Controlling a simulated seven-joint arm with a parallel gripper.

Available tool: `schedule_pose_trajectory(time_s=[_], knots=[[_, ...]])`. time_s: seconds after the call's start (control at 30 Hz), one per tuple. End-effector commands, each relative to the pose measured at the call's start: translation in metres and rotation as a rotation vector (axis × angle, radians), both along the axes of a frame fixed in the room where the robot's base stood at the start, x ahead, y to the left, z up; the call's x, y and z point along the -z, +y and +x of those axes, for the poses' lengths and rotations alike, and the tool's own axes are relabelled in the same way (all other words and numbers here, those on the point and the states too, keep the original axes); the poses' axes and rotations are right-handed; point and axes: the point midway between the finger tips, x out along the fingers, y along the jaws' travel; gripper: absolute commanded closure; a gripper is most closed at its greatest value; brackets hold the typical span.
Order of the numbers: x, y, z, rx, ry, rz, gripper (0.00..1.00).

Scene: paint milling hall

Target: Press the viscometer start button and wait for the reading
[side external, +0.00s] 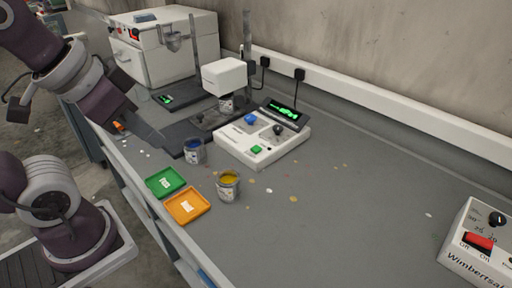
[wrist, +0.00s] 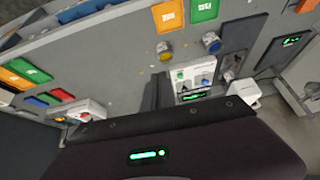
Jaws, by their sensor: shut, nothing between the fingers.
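The viscometer's white control box (side external: 262,139) sits mid-bench, with a green button (side external: 257,149), a blue button (side external: 250,118) and a black knob (side external: 278,130). Its black display (side external: 284,110) shows green characters too small to read. The white measuring head (side external: 224,75) stands behind, over a can. The control box also shows in the wrist view (wrist: 193,76). My gripper (side external: 158,143) is left of the box, above the bench's front side, apart from the buttons. In the wrist view its dark fingers (wrist: 159,82) appear shut and empty.
A blue paint can (side external: 195,152) and a yellow paint can (side external: 228,186) stand before the box. Green (side external: 165,182) and orange (side external: 187,206) trays lie at the front edge.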

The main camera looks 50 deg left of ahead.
Motion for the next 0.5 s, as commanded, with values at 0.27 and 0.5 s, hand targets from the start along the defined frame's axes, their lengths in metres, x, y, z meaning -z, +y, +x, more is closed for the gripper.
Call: schedule_pose_trajectory(time_s=[0.27,0.5], knots=[[0.009,0.032,0.125,0.152,-0.087,0.189,1.0],[0.052,0.055,0.229,0.35,-0.172,0.359,1.0]])
